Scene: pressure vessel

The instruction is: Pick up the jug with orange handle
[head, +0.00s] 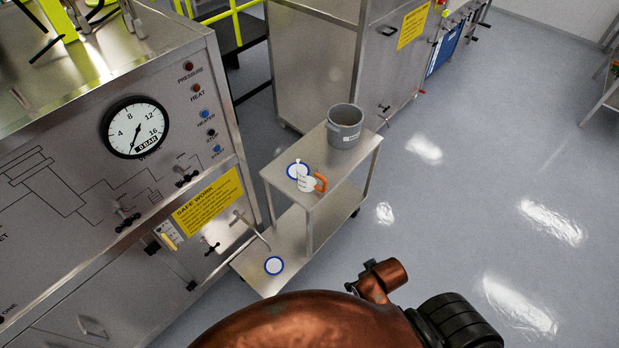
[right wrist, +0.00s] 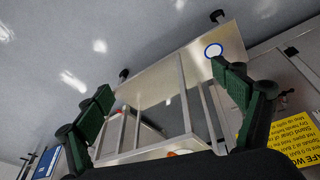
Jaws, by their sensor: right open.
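The jug is white with an orange handle (head: 320,183); its body (head: 306,184) stands on the top shelf of a metal trolley, with the handle on the right. My right gripper (right wrist: 165,85) is open, its green fingers spread wide with nothing between them. In the right wrist view a small orange patch (right wrist: 172,153) shows at the bottom above the gripper body, perhaps the handle; the rest of the jug is hidden there. In the head view one of my copper arms crosses the bottom, but no gripper fingers show. My left gripper is not seen.
The trolley (head: 279,178) carries a grey bucket (head: 345,128) behind the jug and a blue-ringed white disc (head: 291,169) beside it. Another such disc (head: 274,265) is on the lower shelf. The control panel (head: 110,170) stands close on the left. Floor on the right is clear.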

